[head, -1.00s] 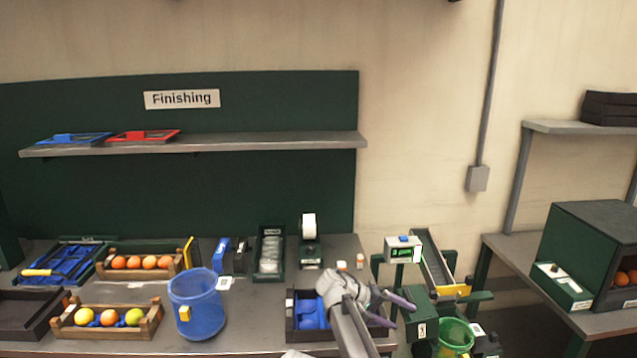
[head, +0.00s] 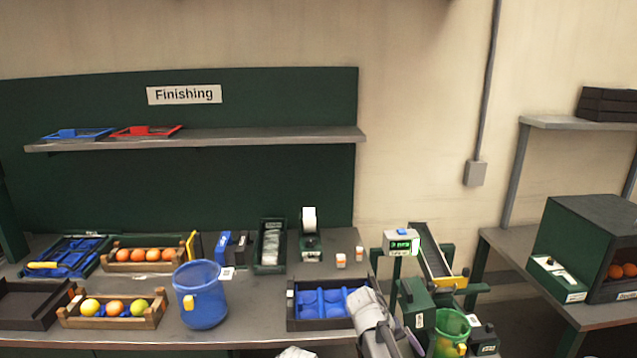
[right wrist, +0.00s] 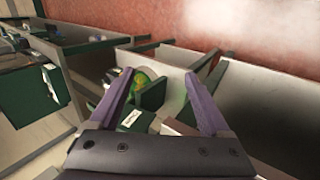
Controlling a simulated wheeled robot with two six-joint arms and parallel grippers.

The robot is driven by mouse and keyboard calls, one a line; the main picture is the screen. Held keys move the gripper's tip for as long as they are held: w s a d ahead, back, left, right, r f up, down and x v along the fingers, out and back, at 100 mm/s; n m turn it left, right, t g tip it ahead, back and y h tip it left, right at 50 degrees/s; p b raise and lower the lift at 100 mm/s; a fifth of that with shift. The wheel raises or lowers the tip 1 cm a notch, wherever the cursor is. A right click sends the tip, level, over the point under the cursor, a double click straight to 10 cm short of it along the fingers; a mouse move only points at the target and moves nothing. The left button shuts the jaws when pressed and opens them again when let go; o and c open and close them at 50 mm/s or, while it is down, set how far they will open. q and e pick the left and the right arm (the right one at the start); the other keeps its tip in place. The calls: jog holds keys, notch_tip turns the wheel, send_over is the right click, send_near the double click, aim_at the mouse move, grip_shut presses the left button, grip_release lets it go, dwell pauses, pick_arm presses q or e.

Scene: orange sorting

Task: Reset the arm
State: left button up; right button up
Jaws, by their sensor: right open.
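My right arm (head: 372,312) comes up from the bottom of the head view, in front of the dark tray with blue inserts (head: 325,303). Its gripper shows best in the right wrist view (right wrist: 162,88), where the two purple fingers stand wide apart with nothing between them. Beyond the fingers is the green bucket (right wrist: 145,78), with green panels beside it. The green bucket also shows in the head view (head: 453,322), to the right of my right arm. My left gripper is not in view.
A blue bucket (head: 201,306) stands on the bench (head: 245,320). Left of it are a crate of mixed fruit (head: 152,318), a crate of oranges (head: 115,267) and a tool tray (head: 62,272). A small display unit (head: 402,242) and a chute (head: 436,256) stand at the right.

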jog(key=s+a+f+y, duration=0.2)
jog(key=s+y, duration=0.1)
jog(key=s, duration=0.3)
jog(key=s+a+f+y, duration=0.2)
jog(key=s+a+y, duration=0.1)
jog(key=s, duration=0.3)
jog(key=s+a+n, duration=0.3)
jog(key=s+a, duration=0.2)
jog(key=a, duration=0.6)
jog(key=shift+s+r+g+h, duration=0.25)
jog(key=shift+s+g+h, duration=0.05)
jog(key=shift+s, duration=0.1)
